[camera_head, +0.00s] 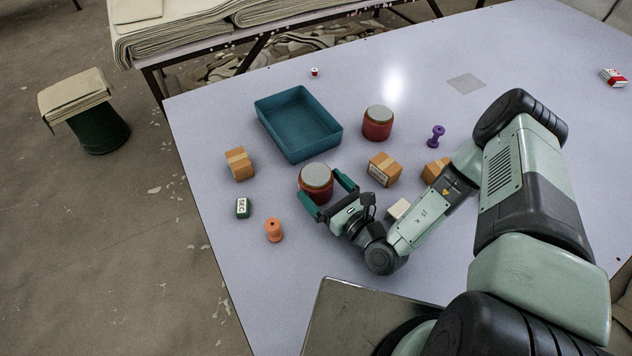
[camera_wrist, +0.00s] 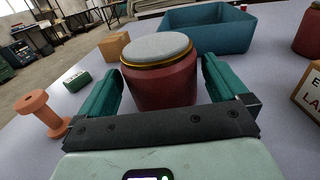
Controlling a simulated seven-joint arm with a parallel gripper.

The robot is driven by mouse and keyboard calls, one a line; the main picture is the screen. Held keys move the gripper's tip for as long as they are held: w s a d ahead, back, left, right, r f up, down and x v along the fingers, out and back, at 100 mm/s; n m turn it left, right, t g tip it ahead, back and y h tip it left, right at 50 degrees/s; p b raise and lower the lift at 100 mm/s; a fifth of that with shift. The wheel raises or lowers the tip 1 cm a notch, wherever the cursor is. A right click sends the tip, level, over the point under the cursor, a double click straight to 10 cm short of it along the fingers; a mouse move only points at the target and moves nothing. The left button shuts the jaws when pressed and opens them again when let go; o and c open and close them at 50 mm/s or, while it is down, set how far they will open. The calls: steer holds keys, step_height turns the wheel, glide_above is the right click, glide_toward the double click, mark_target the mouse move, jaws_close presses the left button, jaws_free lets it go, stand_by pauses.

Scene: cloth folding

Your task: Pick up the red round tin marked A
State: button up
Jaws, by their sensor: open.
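A red round tin with a grey lid (camera_head: 316,179) stands upright on the table, in front of the teal tray; it also shows in the wrist view (camera_wrist: 158,80). My gripper (camera_head: 327,195) is open, with one green finger on each side of this tin. In the wrist view my gripper (camera_wrist: 160,90) has the tin between its fingers, with no clear grip on it. A second red round tin with a grey lid (camera_head: 378,124) stands right of the tray and partly shows in the wrist view (camera_wrist: 310,32). No letter A can be read on either tin.
A teal tray (camera_head: 262,121) lies behind the nearer tin. Cardboard boxes (camera_head: 240,164) (camera_head: 384,169), an orange spool (camera_head: 274,230), a green block (camera_head: 243,207) and a purple spool (camera_head: 436,136) stand around. The table's far right is mostly clear.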

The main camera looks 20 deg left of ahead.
steer(key=shift+x, duration=1.3)
steer(key=shift+r, duration=0.1)
steer(key=c, duration=1.1)
steer(key=shift+c, duration=0.2)
